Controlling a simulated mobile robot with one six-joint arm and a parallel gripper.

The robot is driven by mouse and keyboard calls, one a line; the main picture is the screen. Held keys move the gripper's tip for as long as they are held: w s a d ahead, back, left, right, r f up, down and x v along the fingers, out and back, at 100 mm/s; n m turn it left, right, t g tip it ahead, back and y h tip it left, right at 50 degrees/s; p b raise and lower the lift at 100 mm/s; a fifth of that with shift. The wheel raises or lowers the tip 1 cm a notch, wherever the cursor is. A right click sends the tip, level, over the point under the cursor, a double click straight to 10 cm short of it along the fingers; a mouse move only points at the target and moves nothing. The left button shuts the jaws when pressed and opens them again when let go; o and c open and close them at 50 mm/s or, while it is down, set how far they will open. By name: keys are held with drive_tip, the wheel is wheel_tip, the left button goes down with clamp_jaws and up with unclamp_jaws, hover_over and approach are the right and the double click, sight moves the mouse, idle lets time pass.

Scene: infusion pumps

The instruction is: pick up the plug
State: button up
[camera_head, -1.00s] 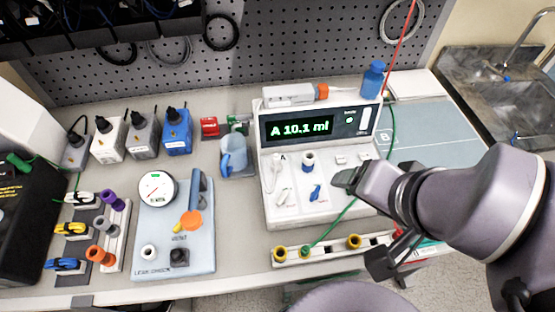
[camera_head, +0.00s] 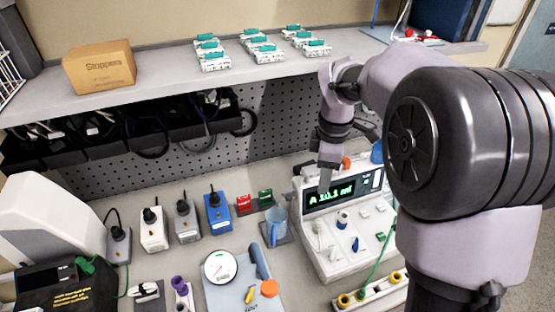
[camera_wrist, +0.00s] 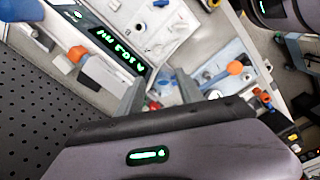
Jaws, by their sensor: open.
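I cannot tell for certain which item is the plug. A green lead (camera_head: 378,262) runs down past the pump (camera_head: 338,250) to the socket strip (camera_head: 385,291) at the lower right, where its end is small. Black-topped adapters also stand in a row, among them a blue one (camera_head: 217,212). The pump display (camera_wrist: 128,52) shows beside the fingers at the left.
A shelf (camera_head: 165,85) with a cardboard box (camera_head: 99,67) and several white-and-green items spans the back, above black bins. A blue mug (camera_head: 276,228) stands left of the pump. A pale board (camera_head: 235,292) with a gauge lies in front. My arm covers the right side.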

drive_tip(key=n+b, duration=0.1)
drive_tip(key=b, duration=0.4)
hover_over(319, 221)
drive_tip(key=f, duration=1.2)
drive_tip(key=shift+a+f, duration=0.2)
drive_tip(key=f, duration=0.2)
drive_tip(key=f+b, duration=0.1)
drive_tip(key=f, duration=0.1)
drive_tip(key=f+b, duration=0.1)
drive_tip(key=f, duration=0.1)
drive_tip(key=shift+w+d+f, duration=0.1)
drive_tip(key=shift+d, duration=0.15)
drive_tip(key=shift+c, duration=0.6)
clamp_jaws()
